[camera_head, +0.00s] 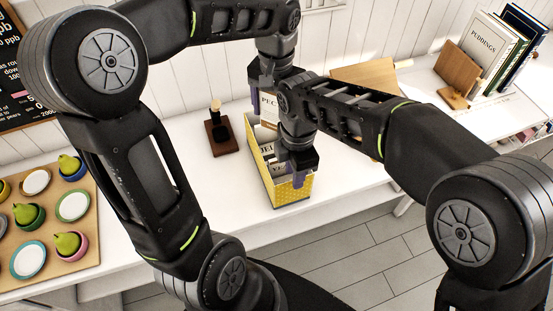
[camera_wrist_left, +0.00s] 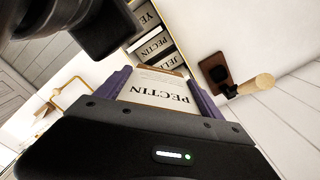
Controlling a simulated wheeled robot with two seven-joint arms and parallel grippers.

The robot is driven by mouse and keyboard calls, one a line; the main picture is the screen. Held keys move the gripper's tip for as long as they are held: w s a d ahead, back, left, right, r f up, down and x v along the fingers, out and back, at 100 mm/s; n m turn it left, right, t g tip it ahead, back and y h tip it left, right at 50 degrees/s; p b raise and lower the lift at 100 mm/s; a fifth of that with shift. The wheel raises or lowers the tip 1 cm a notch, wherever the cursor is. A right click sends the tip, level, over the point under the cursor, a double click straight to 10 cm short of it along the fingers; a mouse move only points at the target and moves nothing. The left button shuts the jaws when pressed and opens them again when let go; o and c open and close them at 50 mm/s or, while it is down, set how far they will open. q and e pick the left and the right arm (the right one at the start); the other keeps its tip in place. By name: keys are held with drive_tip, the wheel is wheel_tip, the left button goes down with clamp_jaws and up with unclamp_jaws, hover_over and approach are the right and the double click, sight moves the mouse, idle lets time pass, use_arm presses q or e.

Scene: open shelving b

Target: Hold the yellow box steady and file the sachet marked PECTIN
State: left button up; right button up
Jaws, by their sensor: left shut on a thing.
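The yellow box (camera_head: 292,194) stands on the white counter near its front edge. In the left wrist view, label dividers inside it include one marked PECTIN (camera_wrist_left: 152,47), between one starting YE and one starting JEL. My left gripper (camera_head: 266,106) is shut on the sachet marked PECTIN (camera_wrist_left: 158,95), holding it upright above the back of the box. The sachet also shows in the head view (camera_head: 269,107), partly hidden by my right arm. My right gripper (camera_head: 292,172) points down at the front of the box, fingers near its sides; I cannot tell whether they grip.
A dark wooden stand with a stamp-like handle (camera_head: 221,135) is left of the box. A tray of pears and small dishes (camera_head: 84,246) lies farther left. Books (camera_head: 487,50) and wooden boards (camera_head: 458,70) stand at the right. Both my arms crowd the space above the box.

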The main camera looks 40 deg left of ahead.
wheel_tip(320, 180, up, 7)
idle(0.3)
idle(0.5)
